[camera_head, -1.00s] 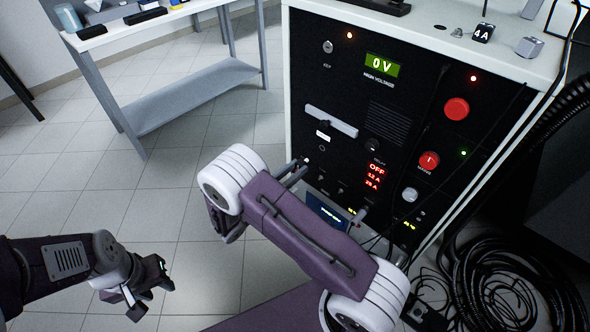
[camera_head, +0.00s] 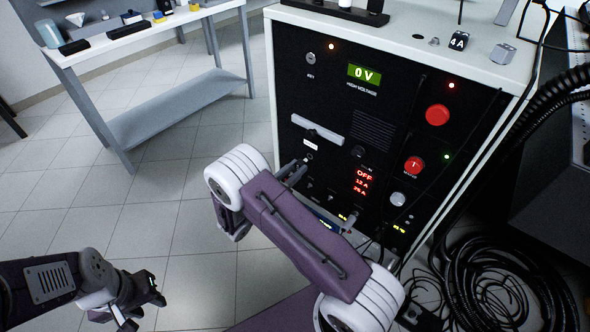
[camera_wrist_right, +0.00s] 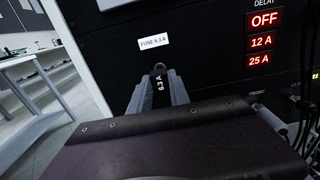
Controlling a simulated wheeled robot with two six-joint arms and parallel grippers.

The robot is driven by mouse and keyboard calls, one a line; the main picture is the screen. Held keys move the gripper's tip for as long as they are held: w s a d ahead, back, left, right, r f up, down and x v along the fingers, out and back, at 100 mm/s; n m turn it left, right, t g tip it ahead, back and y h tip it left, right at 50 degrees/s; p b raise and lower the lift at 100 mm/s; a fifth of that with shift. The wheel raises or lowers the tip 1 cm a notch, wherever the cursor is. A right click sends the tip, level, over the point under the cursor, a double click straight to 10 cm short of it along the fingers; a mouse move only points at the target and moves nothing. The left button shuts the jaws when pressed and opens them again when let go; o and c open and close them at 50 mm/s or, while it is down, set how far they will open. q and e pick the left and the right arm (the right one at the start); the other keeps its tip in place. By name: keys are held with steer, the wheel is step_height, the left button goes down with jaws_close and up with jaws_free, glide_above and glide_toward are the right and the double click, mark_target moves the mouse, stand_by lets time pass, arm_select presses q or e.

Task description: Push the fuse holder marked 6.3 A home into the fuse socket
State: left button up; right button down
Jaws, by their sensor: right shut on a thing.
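The fuse holder marked 6.3 A (camera_wrist_right: 159,86) is a small black piece between the two grey fingers of my right gripper (camera_wrist_right: 158,88), which is shut on it. It points at the black panel, just below the white label "FUSE 6.3 A" (camera_wrist_right: 153,42). Its front end is at or very near the panel; the socket is hidden behind it, so I cannot tell how deep it sits. In the head view my right gripper (camera_head: 300,168) is just below the white label (camera_head: 309,145). My left gripper (camera_head: 145,305) hangs over the floor at lower left, open and empty.
The panel carries a grey handle bar (camera_head: 318,130), a red OFF display (camera_head: 364,174), red buttons (camera_head: 437,115) and a 0 V display (camera_head: 364,74). Black cables (camera_head: 480,270) lie coiled at right. A side table (camera_head: 150,50) stands at left.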

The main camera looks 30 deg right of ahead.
steer(key=shift+x, duration=0.75)
steer(key=shift+x, duration=1.05)
steer(key=c, duration=1.1)
jaws_free()
steer(key=shift+c, duration=0.2)
steer(key=p+v, duration=0.3)
steer(key=v, duration=1)
steer(key=shift+p, duration=0.3)
